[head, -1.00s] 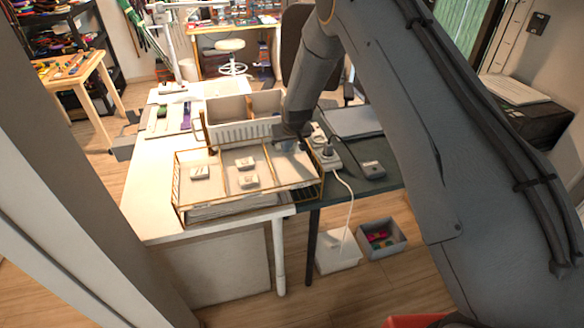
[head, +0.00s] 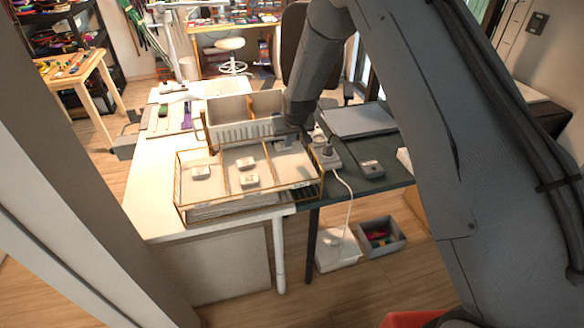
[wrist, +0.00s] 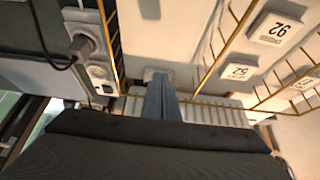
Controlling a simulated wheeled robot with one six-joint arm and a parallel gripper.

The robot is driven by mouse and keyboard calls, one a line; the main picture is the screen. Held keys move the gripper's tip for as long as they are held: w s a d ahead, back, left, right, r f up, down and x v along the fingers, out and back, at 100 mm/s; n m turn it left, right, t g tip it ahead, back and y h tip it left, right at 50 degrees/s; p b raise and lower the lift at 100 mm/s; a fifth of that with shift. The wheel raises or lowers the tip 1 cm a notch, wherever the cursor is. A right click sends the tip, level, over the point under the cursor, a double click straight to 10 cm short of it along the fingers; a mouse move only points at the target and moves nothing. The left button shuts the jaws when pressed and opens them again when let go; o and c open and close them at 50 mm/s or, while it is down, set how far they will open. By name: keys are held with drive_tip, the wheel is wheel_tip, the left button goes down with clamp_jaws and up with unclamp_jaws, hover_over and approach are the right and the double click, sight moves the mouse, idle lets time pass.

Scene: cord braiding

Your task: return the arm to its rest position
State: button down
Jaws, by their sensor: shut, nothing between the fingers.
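My gripper (head: 286,136) is at the right compartment of the gold wire tray (head: 178,195), near its back edge. In the wrist view my gripper's fingers (wrist: 160,88) are together with nothing between them. My arm comes down from the upper right in the head view.
White blocks lie in the left (head: 201,172) and middle (head: 246,163) compartments. A white slotted bin (head: 240,133) stands behind the tray. A power strip (head: 326,155) with a plug and cord is close on the right. A closed laptop (head: 358,121) lies behind it.

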drive_tip(key=s+d+r+m+g+h+b, duration=0.1)
drive_tip(key=s+d+r+b, duration=0.15)
drive_tip(key=s+d, duration=0.4)
drive_tip(key=s+d+r+m+g+b, duration=0.1)
drive_tip(key=s+d+r+b, duration=0.15)
drive_tip(key=s+d, duration=0.4)
drive_tip(key=s+d+g+b, duration=0.1)
drive_tip(key=s+d+b, duration=0.2)
drive_tip(key=s, duration=0.8)
drive_tip(key=s+d+m+g+b, duration=0.1)
drive_tip(key=s+d+b, duration=0.2)
drive_tip(key=s, duration=0.8)
drive_tip(key=shift+d+f+h, duration=0.3)
drive_tip(key=shift+d+f, duration=0.1)
drive_tip(key=shift+d, duration=0.4)
